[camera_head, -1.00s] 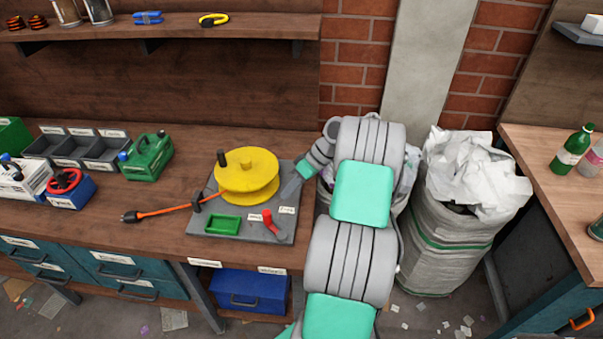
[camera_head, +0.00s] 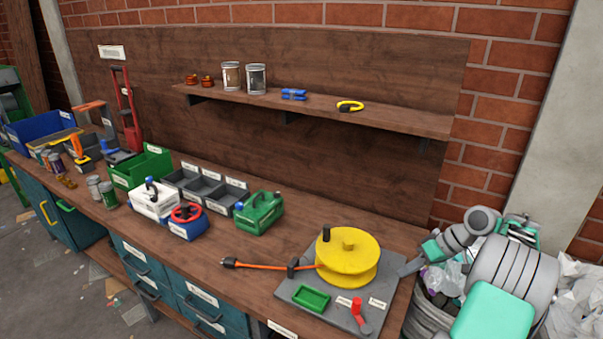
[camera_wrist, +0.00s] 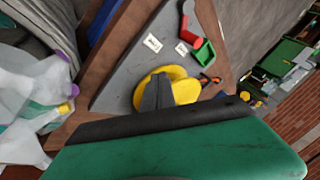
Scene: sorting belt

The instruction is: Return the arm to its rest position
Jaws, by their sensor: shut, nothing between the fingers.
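My arm, grey and teal, is at the lower right of the head view, folded over the sacks beside the bench. My gripper (camera_head: 409,267) shows small there, at the right edge of the grey board. In the wrist view my gripper (camera_wrist: 157,92) has its dark fingers together with nothing between them. Behind the fingers is the yellow reel (camera_wrist: 183,93), partly hidden by them. In the head view the yellow reel (camera_head: 346,262) sits on the grey board (camera_head: 330,325), apart from the gripper. An orange cable runs left from the reel to a dark plug.
The wooden bench (camera_head: 255,275) carries a green can (camera_head: 259,213), grey bins (camera_head: 204,187) and a blue box with a red ring (camera_head: 187,223). A shelf (camera_head: 400,119) hangs above. A filled sack (camera_head: 428,318) stands right of the bench, close under my arm.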

